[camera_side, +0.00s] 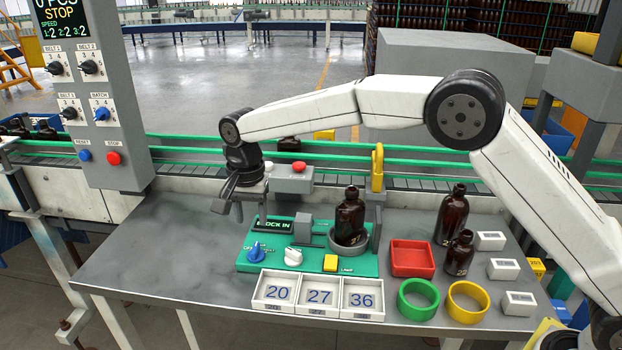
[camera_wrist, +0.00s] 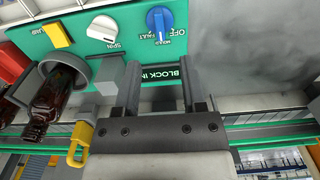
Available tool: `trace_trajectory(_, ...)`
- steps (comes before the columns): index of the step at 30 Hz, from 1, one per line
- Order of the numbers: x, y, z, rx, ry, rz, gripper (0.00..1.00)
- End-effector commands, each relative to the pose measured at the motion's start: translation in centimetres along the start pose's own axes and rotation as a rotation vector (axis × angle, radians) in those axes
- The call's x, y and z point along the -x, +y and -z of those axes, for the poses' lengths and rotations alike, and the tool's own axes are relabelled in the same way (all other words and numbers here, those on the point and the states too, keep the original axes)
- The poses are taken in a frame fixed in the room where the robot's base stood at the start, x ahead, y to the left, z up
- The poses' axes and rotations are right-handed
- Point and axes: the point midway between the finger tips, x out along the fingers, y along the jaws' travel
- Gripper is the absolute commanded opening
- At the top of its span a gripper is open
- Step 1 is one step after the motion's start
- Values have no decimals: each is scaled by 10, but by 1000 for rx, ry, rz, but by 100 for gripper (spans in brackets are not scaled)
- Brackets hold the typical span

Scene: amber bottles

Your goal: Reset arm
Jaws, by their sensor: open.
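My gripper (camera_side: 250,212) is open and empty. It hangs above the left back part of the green fixture board, beside the "BLOCK IN" display (camera_side: 273,226). In the wrist view my gripper (camera_wrist: 165,80) has its two fingers apart, with the display behind them. The green board (camera_side: 245,264) carries a blue knob (camera_side: 257,254), a white knob (camera_side: 293,256) and a yellow button (camera_side: 330,263). An amber bottle (camera_side: 350,218) stands upright in the grey round holder (camera_side: 347,245) on the board, apart from my gripper. The wrist view also shows this bottle (camera_wrist: 47,105).
Two amber bottles (camera_side: 452,215) (camera_side: 459,254) stand at the right by white blocks (camera_side: 490,240). A red tray (camera_side: 412,258), green ring (camera_side: 418,299), yellow ring (camera_side: 467,302) and numbered trays (camera_side: 318,295) lie in front. A railed conveyor (camera_side: 200,150) runs behind; the left tabletop is clear.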

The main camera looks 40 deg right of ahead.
Motion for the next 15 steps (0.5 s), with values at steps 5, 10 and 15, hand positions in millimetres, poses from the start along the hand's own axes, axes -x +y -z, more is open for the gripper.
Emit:
trace_trajectory(5,2,0,0,0,0,0,53)
trace_trajectory(10,2,0,0,0,0,0,53)
trace_trajectory(15,4,5,6,5,4,12,53)
